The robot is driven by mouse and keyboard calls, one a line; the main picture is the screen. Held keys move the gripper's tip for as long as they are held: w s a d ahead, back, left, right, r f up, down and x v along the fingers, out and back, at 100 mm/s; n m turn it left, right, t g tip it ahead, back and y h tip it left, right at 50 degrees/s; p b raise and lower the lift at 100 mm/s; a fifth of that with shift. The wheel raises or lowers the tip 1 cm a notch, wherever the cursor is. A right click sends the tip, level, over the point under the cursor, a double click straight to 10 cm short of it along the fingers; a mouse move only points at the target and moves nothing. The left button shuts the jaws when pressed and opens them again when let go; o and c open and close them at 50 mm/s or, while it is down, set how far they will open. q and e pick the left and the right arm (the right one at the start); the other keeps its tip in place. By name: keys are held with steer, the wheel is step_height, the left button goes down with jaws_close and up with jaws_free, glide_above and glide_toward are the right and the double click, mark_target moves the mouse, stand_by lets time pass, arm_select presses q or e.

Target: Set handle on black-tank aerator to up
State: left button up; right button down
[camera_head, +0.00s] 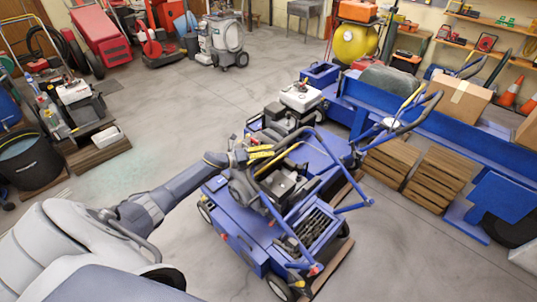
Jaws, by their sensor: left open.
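A blue aerator (245,222) stands in the middle foreground with a dark engine on top; I take it for the black-tank one, though its tank is partly hidden. Its blue tubular handle (345,158) loops above the engine and slopes down to the right. My left arm reaches in from the lower left. My left gripper (242,154) is open at the left side of this aerator, close to the handle and to yellow-marked parts (261,152). I cannot tell whether it touches them. My right gripper is out of view.
Another blue aerator with a white tank (301,96) stands just behind. Wooden pallets (436,178), a long blue machine (440,128) and a cardboard box (460,98) are at the right. A black bin (28,160) is at the left. The left-middle floor is clear.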

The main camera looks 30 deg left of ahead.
arm_select(q)
steer(key=shift+w+d+f, duration=0.15)
steer(key=shift+w+d, duration=0.2)
steer(key=shift+w, duration=0.2)
jaws_close()
stand_by(0.4)
